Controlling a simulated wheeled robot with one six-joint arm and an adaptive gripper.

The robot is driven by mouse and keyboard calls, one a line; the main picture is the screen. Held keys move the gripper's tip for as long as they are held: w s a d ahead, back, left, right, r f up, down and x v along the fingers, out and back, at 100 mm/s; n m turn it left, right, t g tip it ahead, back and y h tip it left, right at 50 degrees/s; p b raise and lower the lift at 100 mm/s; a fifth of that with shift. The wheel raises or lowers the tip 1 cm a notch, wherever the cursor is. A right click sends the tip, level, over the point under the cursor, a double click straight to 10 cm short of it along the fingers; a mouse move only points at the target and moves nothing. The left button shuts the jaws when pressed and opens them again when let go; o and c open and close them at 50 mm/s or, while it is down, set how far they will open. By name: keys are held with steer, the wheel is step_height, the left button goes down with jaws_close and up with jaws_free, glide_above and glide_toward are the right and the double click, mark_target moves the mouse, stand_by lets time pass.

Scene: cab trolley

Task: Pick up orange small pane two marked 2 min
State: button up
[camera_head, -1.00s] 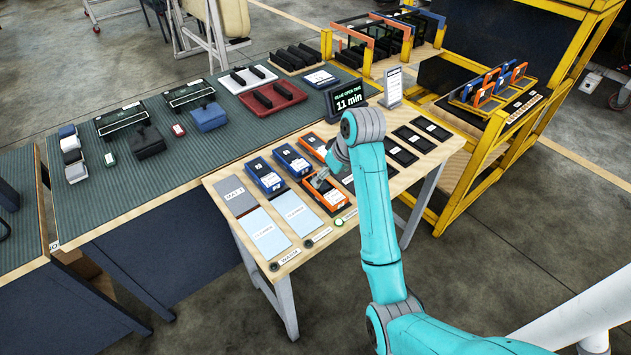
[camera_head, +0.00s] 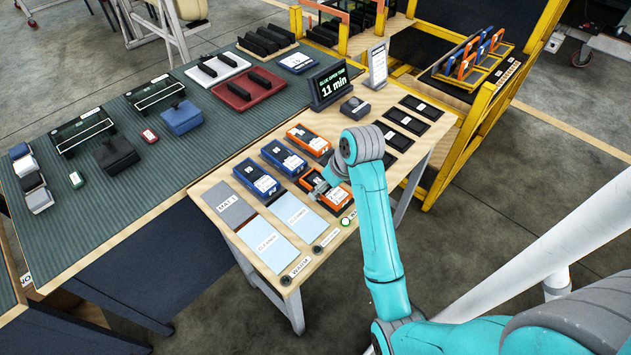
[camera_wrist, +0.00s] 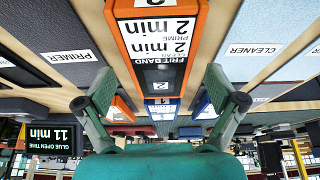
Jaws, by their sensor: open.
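An orange pane (camera_head: 339,197) lies on the near part of the wooden table. In the wrist view my gripper (camera_wrist: 158,85) is open, one finger to each side of the pane's end, with nothing held. I cannot tell its exact height over the pane. A second orange pane (camera_head: 309,140) lies farther back.
Two blue panes (camera_head: 257,179) lie to the left. Dark empty mats (camera_head: 407,121) lie right. A timer display (camera_head: 332,88) reading 11 min and an upright card (camera_head: 376,66) stand behind.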

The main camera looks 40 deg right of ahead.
steer(key=shift+w+f, duration=0.1)
steer(key=shift+f, duration=0.2)
steer(key=c, duration=1.5)
steer(key=shift+c, duration=0.2)
steer(key=shift+r, duration=0.15)
